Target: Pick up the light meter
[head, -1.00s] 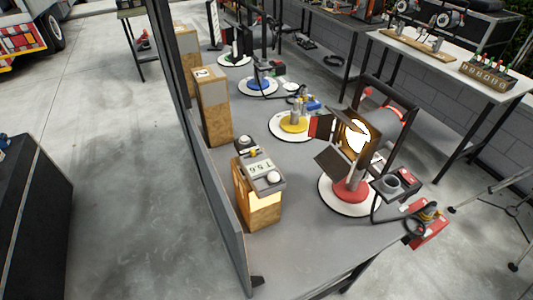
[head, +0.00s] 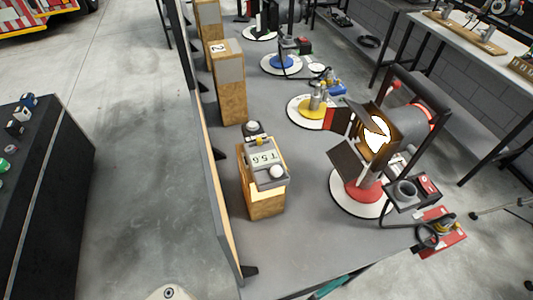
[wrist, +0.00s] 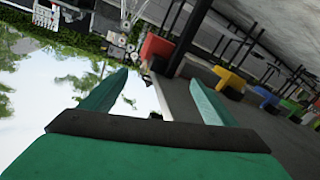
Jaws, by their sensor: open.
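The light meter (head: 266,157), a grey unit with a "T5.6" display and a white dome, lies on top of a wooden block (head: 262,204) on the grey table (head: 300,240). A second pale dome with a yellow part shows at its far end. My gripper (wrist: 158,77) shows in the wrist view with two teal fingers spread apart and nothing between them. The light meter cannot be made out in that view. In the head view, only a teal sliver shows at the bottom edge, apart from the meter.
A lit lamp with barn doors (head: 372,140) stands on a red base right of the meter. Another wooden block (head: 228,90) marked 2 stands behind. A grey panel (head: 207,170) runs along the table's left side. The table front is clear.

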